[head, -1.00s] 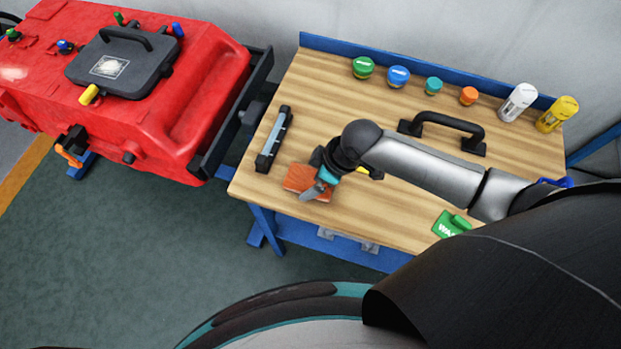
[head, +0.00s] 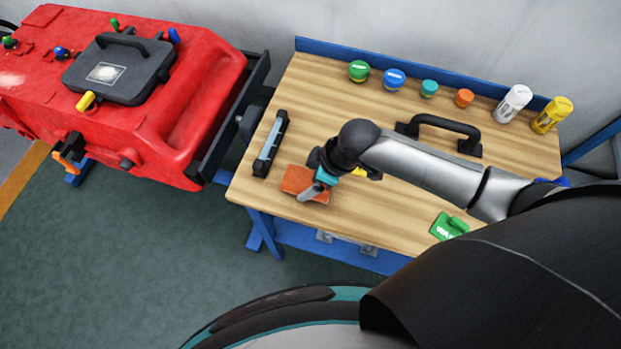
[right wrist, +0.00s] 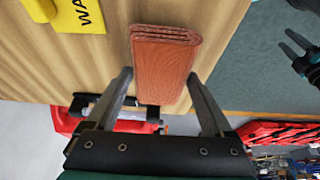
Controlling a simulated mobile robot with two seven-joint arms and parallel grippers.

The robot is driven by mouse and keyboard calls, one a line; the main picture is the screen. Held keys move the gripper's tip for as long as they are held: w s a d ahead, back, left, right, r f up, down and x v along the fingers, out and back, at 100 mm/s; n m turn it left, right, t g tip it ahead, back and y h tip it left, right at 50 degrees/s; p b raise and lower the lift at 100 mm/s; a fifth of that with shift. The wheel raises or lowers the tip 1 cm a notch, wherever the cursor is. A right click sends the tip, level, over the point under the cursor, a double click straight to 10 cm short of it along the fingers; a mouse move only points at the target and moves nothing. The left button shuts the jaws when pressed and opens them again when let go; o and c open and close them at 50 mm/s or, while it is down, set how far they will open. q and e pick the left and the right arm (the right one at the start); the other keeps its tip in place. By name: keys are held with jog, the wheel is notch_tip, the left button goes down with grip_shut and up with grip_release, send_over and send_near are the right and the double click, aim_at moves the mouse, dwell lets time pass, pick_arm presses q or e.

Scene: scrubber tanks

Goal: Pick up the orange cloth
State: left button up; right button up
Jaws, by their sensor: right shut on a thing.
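The orange cloth (head: 297,180) is a folded, thick pad near the front left corner of the wooden table top. My right gripper (head: 314,188) is over it, pointing down, with its wrist hiding part of the cloth. In the right wrist view the cloth (right wrist: 163,70) lies between the two dark fingers of the right gripper (right wrist: 158,78), its folded layers facing the top of the picture. The right gripper is shut on the cloth, which appears still at the table. A dark and teal part at the right edge of that view looks like my left gripper (right wrist: 302,55); its jaws are unclear.
A dark bar-shaped tool (head: 270,145) lies just behind the cloth. A red tank (head: 150,130) is left.

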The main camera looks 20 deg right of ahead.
notch_tip(320, 180, up, 19)
jog(key=p, duration=0.3)
